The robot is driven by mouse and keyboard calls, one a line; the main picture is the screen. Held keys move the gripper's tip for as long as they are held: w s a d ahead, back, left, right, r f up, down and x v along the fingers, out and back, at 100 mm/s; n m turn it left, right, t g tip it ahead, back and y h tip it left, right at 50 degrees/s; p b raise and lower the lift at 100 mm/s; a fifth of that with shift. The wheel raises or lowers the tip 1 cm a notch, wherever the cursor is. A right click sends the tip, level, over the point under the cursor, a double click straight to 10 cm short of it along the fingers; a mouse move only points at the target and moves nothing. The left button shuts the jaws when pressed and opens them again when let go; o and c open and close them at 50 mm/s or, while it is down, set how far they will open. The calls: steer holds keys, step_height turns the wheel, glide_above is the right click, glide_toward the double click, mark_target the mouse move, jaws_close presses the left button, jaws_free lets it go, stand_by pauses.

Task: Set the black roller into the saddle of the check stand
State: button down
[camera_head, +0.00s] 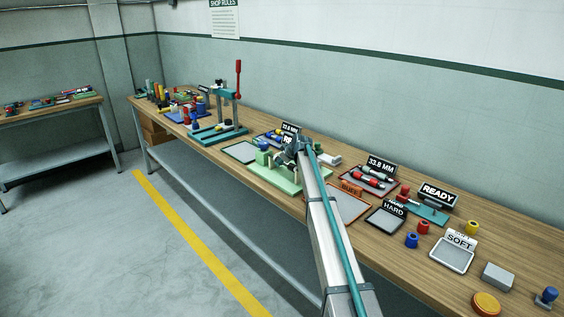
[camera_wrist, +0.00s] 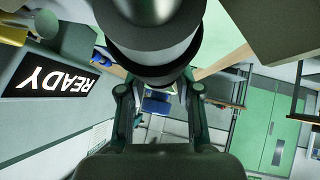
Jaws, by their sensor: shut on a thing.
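My gripper (camera_head: 300,148) is over the middle of the bench in the head view. In the wrist view my gripper (camera_wrist: 158,95) is shut on a thick cylinder with black and pale grey bands, which I take as the black roller (camera_wrist: 155,45). The roller is cut off by the top edge there, and I cannot make it out in the head view. A pale green fixture (camera_head: 283,181) with upright green blocks, likely the check stand, is just below and left of my gripper. My arm hides part of it, and I cannot see its saddle clearly.
A teal press with a red-knobbed lever (camera_head: 238,95) stands to the left. A grey tray (camera_head: 240,152) lies beside the fixture. Right of my arm are an orange-rimmed tray (camera_head: 347,205), a tray of red-and-grey rollers (camera_head: 372,180), the READY sign (camera_head: 438,193) and several coloured pieces.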

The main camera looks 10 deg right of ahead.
steer(key=shift+f, duration=0.1)
steer(key=shift+c, duration=0.4)
jaws_free()
stand_by(0.8)
steer(key=v, duration=1.2)
steer(key=shift+a, duration=0.1)
stand_by(0.4)
